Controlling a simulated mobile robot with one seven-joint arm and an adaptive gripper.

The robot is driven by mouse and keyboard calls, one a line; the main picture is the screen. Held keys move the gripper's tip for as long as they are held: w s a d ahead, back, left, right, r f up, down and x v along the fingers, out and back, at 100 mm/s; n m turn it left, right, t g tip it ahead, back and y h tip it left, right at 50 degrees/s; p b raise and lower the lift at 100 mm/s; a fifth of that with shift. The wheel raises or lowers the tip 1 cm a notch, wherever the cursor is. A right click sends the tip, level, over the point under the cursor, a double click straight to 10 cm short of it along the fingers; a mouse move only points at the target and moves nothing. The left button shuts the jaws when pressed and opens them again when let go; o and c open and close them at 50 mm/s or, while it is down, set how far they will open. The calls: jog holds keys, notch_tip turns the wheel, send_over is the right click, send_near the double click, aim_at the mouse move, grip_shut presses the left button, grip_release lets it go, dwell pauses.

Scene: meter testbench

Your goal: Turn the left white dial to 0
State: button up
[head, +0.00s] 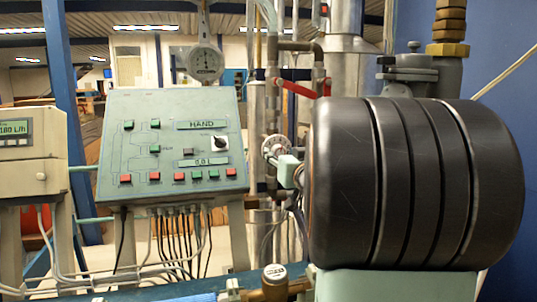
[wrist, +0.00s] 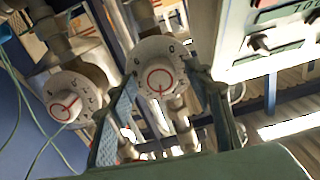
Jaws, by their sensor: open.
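In the wrist view two round white dials with red rings and dark marks show. The one nearer the control panel (wrist: 262,42), which seems turned over in this view, is the left white dial (wrist: 158,62). The other white dial (wrist: 66,97) lies further left in the picture. My gripper (wrist: 165,88) is open, with its fingers on either side of the left dial and nothing clearly held. Whether they touch it cannot be told. A mark like a 0 shows near its top edge; the pointer's exact reading is unclear. The head view shows one white dial (head: 273,147), partly covered.
In the head view the sloped control panel (head: 170,150) with buttons and a black switch stands left of the dial. Metal pipes and a red lever (head: 297,88) are close around it. A round gauge (head: 207,64) stands above the panel.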

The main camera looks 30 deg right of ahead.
jog(key=shift+c, duration=0.3)
jog(key=c, duration=1.1)
